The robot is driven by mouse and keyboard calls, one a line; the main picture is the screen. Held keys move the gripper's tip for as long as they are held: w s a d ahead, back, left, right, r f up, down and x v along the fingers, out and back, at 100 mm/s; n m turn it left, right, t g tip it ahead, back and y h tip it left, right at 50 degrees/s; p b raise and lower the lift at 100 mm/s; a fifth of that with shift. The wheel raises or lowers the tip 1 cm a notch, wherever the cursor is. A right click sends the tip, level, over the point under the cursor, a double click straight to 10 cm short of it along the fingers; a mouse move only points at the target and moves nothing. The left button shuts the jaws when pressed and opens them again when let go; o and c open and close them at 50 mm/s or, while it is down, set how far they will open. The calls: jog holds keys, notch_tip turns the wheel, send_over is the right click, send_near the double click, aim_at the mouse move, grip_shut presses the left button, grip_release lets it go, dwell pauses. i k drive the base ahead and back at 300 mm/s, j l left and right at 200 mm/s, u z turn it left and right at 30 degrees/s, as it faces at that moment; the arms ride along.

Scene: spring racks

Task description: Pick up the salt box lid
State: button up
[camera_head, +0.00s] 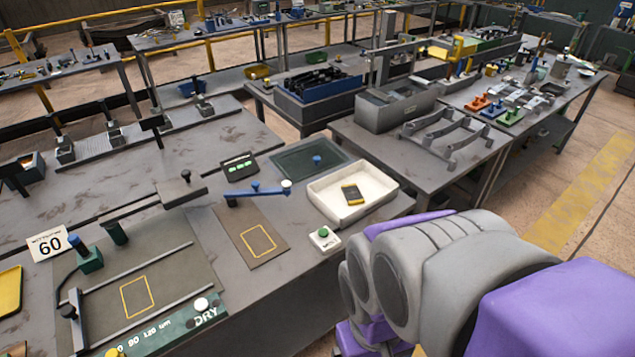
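A dark green flat panel (296,160) with a blue knob (317,160) on top lies on the grey bench, behind the white tray. It looks like a lid, but I cannot tell for sure that it is the salt box lid. An open grey box (382,112) stands on the bench behind it to the right; I cannot tell whether it is the salt box. My arm shows at the lower right, in grey and purple, well apart from the panel. My gripper is not in view.
A white tray (325,207) holding a yellow and black device (352,194) stands in front of the panel. A small display box (240,167) and a blue-handled bar (257,191) lie to its left. A grey metal rack (452,137) stands farther right.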

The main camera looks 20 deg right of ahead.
aim_at(302, 161)
jog(key=i+l+u, duration=0.15)
jog(key=l, duration=0.3)
jog(key=i+l+u, duration=0.2)
jog(key=l, duration=0.25)
jog(key=i+l+u, duration=0.15)
jog(key=l, duration=0.35)
jog(key=i+l+u, duration=0.2)
jog(key=l, duration=0.35)
jog(key=i+l+u, duration=0.15)
jog(key=l, duration=0.35)
jog(key=l+u, duration=0.2)
jog(key=l, duration=0.3)
